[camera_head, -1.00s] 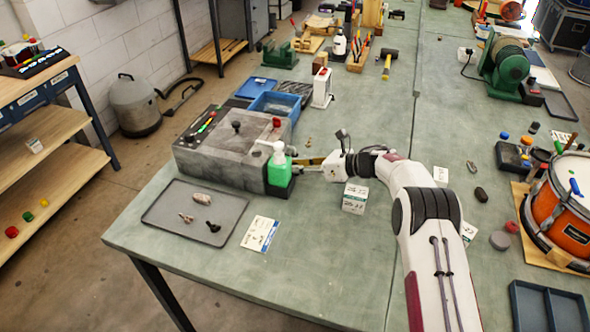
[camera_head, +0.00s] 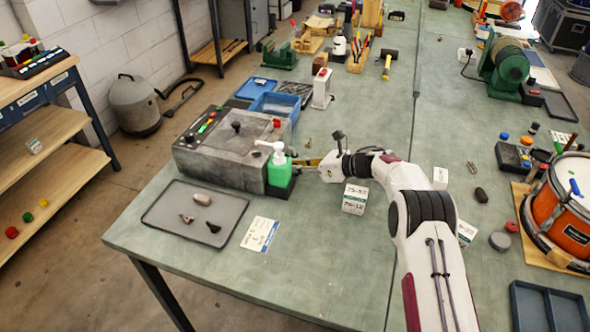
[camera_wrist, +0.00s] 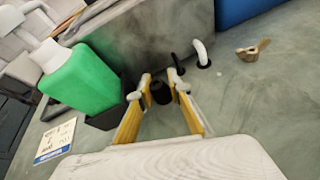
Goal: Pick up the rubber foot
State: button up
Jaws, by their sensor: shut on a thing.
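The rubber foot (camera_wrist: 160,92) appears as a small dark round piece between my fingertips in the wrist view. My gripper (camera_wrist: 161,84), with yellow-sided fingers, is closed around it, low over the bench beside the grey machine. In the head view my gripper (camera_head: 303,163) is just right of the green bottle, and the foot cannot be made out there. Whether the foot still touches the bench is unclear.
The green bottle (camera_wrist: 82,80) stands close left of my fingers, the grey machine (camera_wrist: 145,40) just beyond. A white hook (camera_wrist: 202,52) and a small bronze-coloured piece (camera_wrist: 252,50) lie right. A grey tray (camera_head: 160,212) holds small parts; the bench front is mostly clear.

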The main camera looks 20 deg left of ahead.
jog(key=shift+r, duration=0.1)
jog(key=shift+r, duration=4.95)
